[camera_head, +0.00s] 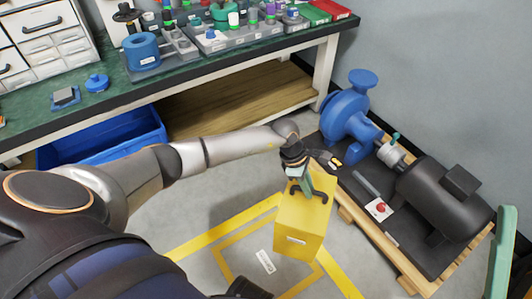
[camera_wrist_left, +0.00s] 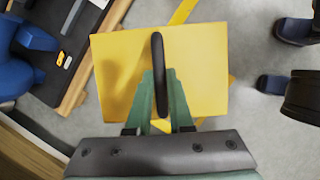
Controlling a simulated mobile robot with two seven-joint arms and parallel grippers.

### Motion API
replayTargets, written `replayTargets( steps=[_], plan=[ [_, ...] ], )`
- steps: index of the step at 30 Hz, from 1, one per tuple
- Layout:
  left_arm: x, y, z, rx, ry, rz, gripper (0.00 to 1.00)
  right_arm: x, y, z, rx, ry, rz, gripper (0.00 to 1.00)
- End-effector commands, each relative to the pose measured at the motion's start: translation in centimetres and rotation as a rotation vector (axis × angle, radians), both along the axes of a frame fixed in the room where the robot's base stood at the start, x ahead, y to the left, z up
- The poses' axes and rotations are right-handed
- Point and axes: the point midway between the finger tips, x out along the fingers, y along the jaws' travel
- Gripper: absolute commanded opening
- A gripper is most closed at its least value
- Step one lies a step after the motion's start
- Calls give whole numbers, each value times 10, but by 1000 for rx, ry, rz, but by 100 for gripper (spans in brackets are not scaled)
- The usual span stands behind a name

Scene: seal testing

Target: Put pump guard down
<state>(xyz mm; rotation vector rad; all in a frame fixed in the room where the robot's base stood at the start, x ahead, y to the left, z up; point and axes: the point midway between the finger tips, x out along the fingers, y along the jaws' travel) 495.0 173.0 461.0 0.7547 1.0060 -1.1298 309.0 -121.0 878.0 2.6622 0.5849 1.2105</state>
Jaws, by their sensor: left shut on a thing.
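The pump guard (camera_head: 300,228) is a yellow box with a dark handle on top. My left gripper (camera_head: 305,188) is shut on that handle, with the box below it. In the left wrist view, the green fingers of the left gripper (camera_wrist_left: 160,112) close on the dark handle (camera_wrist_left: 158,60) across the yellow top (camera_wrist_left: 200,70). The guard overlaps the far part of a yellow square marked on the floor (camera_head: 232,268). I cannot tell whether its underside touches the floor.
A blue pump (camera_head: 345,112) and dark motor (camera_head: 437,200) sit on a wooden-edged base (camera_head: 402,262), close right of the guard. A bench (camera_head: 205,70) with bottles and trays stands behind, a blue bin (camera_head: 105,140) under it. A small white label (camera_head: 265,262) lies inside the square.

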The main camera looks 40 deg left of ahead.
Motion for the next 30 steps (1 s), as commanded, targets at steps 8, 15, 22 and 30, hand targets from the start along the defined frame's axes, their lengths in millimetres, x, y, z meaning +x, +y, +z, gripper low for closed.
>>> replayTargets(
  steps=[8,15,22,30],
  plan=[
    [-6,8,-20,-5,-5,116,0,0,1,-4,-3,3,5,54],
    [-42,25,-38,-1,-1,116,0,0,0,-7,0,3,5,54],
    [-84,44,-59,-1,0,114,0,0,1,-14,0,3,6,54],
    [-111,56,-98,-3,-4,115,0,1,3,-31,-14,6,0,54]
  ],
)
